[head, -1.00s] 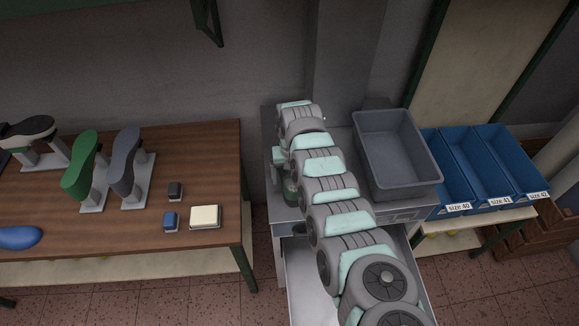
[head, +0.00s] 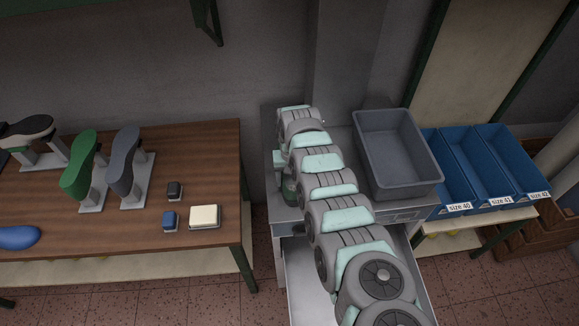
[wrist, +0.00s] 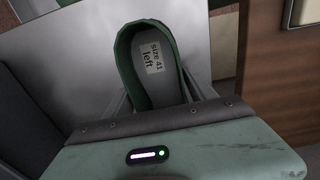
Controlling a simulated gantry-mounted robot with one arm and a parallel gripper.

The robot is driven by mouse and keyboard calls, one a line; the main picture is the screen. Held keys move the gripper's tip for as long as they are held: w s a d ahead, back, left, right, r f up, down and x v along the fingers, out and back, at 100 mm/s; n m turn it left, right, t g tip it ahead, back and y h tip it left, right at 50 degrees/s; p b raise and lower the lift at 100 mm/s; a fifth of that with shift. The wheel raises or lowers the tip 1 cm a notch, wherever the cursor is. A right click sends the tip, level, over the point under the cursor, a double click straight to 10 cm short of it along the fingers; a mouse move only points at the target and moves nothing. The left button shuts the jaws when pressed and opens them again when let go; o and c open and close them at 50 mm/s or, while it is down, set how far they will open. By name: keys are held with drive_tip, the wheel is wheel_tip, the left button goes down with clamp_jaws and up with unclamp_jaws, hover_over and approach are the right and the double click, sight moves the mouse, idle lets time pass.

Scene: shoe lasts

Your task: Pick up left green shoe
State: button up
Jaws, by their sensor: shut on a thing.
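The green shoe (wrist: 126,62) points away from me in the wrist view, its grey insole label reading "size 41 left". My gripper (wrist: 160,94) is shut on it, with one finger on each side at the near end of the shoe. My arm hides most of the gripper there. Whether the shoe touches a surface below cannot be told.
A grey bin (head: 407,185) stands on the metal cabinet, right of my arm. Blue size-labelled bins (head: 457,208) are farther right. An open drawer (head: 303,276) lies below my arm. The wooden table (head: 60,205) at left holds a green last (head: 80,163) and other lasts.

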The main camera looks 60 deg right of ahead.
drive_tip(key=c, duration=0.9)
drive_tip(key=shift+r, duration=0.1)
